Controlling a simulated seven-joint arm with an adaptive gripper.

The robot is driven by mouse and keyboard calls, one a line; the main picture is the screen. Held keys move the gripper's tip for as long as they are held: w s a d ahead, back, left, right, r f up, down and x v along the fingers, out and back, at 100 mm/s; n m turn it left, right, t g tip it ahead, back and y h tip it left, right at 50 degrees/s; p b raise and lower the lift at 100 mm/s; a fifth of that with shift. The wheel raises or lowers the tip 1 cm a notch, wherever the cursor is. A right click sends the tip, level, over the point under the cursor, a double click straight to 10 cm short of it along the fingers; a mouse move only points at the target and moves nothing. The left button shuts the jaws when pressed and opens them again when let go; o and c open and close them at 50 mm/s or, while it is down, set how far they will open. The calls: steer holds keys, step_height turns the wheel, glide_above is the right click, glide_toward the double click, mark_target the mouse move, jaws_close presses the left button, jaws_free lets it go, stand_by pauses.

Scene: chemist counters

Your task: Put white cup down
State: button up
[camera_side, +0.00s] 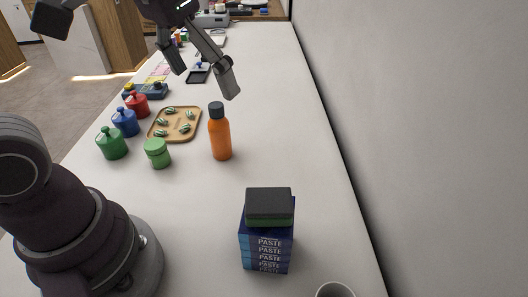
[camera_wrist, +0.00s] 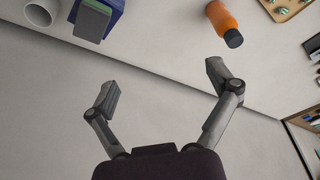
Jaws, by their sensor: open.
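The white cup (camera_side: 335,290) is at the bottom edge of the side view, standing on the counter and partly cut off. In the wrist view the cup (camera_wrist: 41,12) is at the top left, with its open mouth showing. My gripper (camera_side: 203,82) is open and empty, raised above the counter towards the far end. In the wrist view its two fingers (camera_wrist: 163,85) are spread wide with nothing between them. The cup is well away from the fingers.
Blue paste boxes (camera_side: 266,248) with a dark green-black block (camera_side: 270,207) on top stand near the cup. An orange bottle (camera_side: 219,137), a green jar (camera_side: 157,154), a wooden tray (camera_side: 151,134) and coloured flasks (camera_side: 112,144) stand farther back. A wall (camera_side: 430,130) runs along the right.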

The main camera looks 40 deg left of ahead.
steer(key=w+d+f+g+h, duration=0.1)
steer(key=d+f+g, duration=0.1)
steer(key=d, duration=0.5)
step_height(320, 180, up, 2)
steer(key=n+g+h, duration=0.8)
steer(key=g+h, duration=0.2)
steer(key=g, duration=0.1)
glide_above(332, 284)
step_height(332, 284, down, 21)
steer(key=shift+f, duration=0.2)
steer(key=shift+s+d+f+y, duration=0.3)
steer(key=shift+s+d+f, duration=0.35)
steer(key=shift+s+d, duration=0.15)
steer(key=shift+s+d+f, duration=0.15)
steer(key=shift+d, duration=0.1)
steer(key=c, duration=1)
